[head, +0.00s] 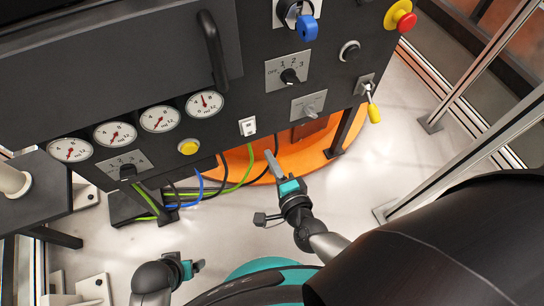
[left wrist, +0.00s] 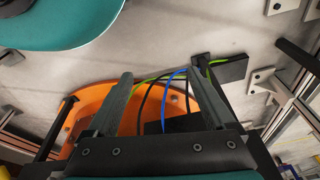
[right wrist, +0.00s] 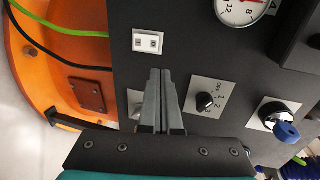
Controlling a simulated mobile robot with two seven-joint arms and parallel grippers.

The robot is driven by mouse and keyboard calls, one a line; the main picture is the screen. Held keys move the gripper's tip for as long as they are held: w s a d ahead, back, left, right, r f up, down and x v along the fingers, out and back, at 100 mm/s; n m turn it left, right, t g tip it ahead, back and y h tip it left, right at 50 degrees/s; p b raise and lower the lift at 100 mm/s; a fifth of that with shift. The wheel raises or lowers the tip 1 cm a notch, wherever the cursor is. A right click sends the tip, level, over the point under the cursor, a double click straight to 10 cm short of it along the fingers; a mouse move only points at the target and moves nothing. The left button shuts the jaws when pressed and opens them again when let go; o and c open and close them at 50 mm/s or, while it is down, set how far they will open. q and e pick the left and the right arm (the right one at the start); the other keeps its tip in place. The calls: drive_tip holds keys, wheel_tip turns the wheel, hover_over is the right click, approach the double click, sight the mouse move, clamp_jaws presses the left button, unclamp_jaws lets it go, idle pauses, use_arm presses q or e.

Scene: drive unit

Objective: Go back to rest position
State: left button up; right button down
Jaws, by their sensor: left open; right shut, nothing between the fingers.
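My right gripper (head: 270,157) is in the middle of the head view, in front of the lower edge of the dark control panel (head: 240,75). In the right wrist view its fingers (right wrist: 160,75) are shut together with nothing between them, in front of the panel. My left gripper (head: 200,265) is low in the head view, near my base and apart from the panel. In the left wrist view its fingers (left wrist: 163,85) are spread wide and empty, with the floor and cables behind them.
The panel carries several gauges (head: 115,134), a yellow button (head: 188,147), rotary switches (head: 290,76), a blue key (head: 307,28), a yellow-tipped lever (head: 374,113) and a red emergency button (head: 405,20). Cables (head: 235,180) hang below. Metal frame posts (head: 480,70) stand at right. Floor (head: 350,185) lies bare between.

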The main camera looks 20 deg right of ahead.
drive_tip(key=shift+s+r, duration=0.15)
drive_tip(key=shift+s, duration=0.15)
idle(0.5)
